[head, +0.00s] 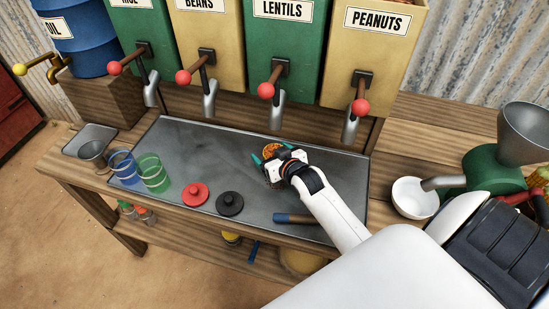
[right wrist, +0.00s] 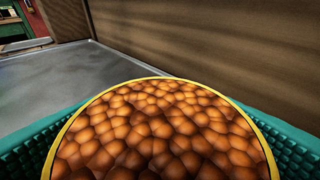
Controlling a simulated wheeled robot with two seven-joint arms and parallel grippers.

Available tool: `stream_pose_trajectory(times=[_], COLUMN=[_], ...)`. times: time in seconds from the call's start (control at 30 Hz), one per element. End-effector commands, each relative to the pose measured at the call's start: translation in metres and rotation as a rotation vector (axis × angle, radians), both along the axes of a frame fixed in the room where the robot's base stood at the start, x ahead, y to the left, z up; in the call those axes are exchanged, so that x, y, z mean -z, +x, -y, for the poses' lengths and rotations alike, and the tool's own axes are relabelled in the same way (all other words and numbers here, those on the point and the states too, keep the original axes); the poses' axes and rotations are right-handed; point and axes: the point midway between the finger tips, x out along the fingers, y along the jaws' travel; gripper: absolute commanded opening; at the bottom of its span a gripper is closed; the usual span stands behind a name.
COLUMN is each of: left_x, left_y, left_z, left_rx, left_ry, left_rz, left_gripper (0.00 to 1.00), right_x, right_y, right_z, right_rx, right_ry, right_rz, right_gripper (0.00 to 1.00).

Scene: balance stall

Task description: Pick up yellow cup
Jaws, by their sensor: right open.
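The yellow cup (right wrist: 152,79) fills the lower part of the right wrist view, its thin yellow rim seen from above. It is full of round brown pieces (right wrist: 160,130). In the head view the cup's brown-orange top (head: 272,149) shows on the metal tray, partly hidden by my right gripper. My right gripper (head: 271,155) is open, with its teal fingers on either side of the cup. In the right wrist view the fingers flank the cup at the left and right; whether they touch it I cannot tell. My left gripper is not in view.
The metal tray (head: 190,150) also holds a blue cup (head: 123,167), a green cup (head: 153,173), a red lid-like disc (head: 195,195) and a black one (head: 230,204). Dispensers with spouts hang behind. A white bowl (head: 413,197) and a green grinder (head: 490,168) stand right.

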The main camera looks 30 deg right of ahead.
Motion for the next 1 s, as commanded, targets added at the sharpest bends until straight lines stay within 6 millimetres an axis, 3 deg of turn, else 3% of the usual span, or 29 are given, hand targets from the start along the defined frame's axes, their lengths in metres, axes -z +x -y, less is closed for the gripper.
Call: stream_pose_trajectory(times=[0.23,0.57,1.0], left_x=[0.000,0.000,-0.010], left_y=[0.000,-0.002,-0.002], left_z=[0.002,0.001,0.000], left_rx=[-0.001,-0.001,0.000], left_ry=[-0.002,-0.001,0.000], left_rz=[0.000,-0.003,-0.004], left_gripper=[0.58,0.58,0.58], right_x=[0.001,0.001,-0.008], right_y=[0.002,0.001,0.005], right_z=[0.000,0.000,0.000], right_rx=[0.000,0.000,-0.001], right_ry=[0.000,0.001,0.000], right_rz=[-0.001,-0.001,0.001], right_gripper=[0.83,0.30,0.30])
